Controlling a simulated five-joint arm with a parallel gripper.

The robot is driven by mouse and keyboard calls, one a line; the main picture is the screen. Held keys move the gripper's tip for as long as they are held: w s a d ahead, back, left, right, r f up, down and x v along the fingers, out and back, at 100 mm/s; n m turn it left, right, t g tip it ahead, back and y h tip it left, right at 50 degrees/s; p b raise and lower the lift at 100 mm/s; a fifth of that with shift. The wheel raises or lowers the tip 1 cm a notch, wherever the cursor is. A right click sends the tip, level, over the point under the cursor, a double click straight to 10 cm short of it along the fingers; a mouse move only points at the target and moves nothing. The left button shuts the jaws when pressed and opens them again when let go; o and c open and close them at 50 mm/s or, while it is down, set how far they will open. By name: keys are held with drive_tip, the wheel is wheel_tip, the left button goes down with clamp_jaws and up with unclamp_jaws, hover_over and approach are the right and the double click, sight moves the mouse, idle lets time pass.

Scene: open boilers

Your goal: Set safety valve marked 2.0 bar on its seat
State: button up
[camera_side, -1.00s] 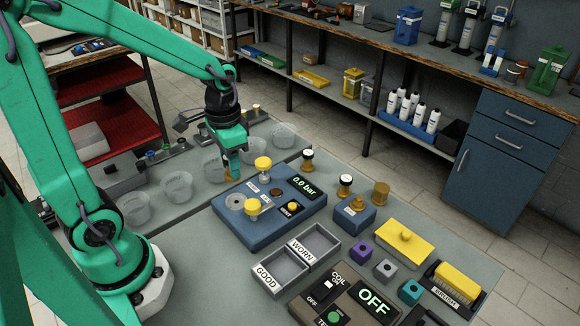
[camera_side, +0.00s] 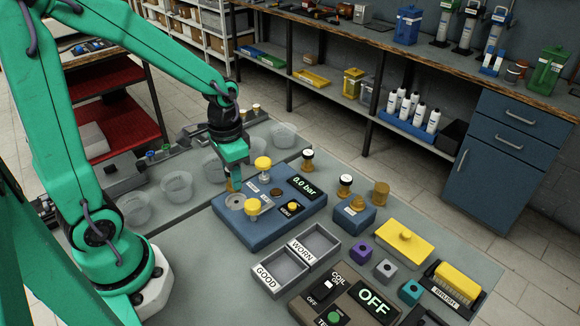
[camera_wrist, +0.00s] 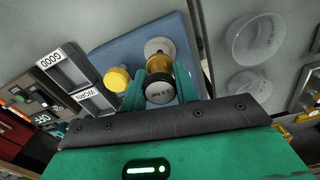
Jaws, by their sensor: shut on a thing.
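My gripper (camera_side: 234,168) is shut on a brass safety valve (camera_side: 235,185). In the wrist view the valve (camera_wrist: 159,68) stands between my green fingers (camera_wrist: 160,92), its dark-rimmed cap facing the camera; the cap's marking is too small to read surely. A pale round seat (camera_side: 235,201) lies on the blue test block (camera_side: 262,236), close below the valve. The seat also shows in the wrist view (camera_wrist: 158,46), just beyond the valve's lower end. I cannot tell whether they touch.
Yellow knobs (camera_side: 252,207) (camera_side: 263,163) rise from the block near my gripper. Its display (camera_side: 304,186) reads 0.0 bar. GOOD (camera_side: 279,270) and WORN (camera_side: 314,243) trays lie in front.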

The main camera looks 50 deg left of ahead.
drive_tip(key=shift+f, duration=0.8)
drive_tip(key=shift+f, duration=1.5)
idle(2.3)
idle(0.9)
drive_tip(key=o, duration=1.1)
drive_tip(key=shift+r, duration=0.35)
drive_tip(key=shift+r, duration=0.75)
drive_tip(key=shift+r, duration=0.3)
drive_tip(key=shift+r, duration=0.35)
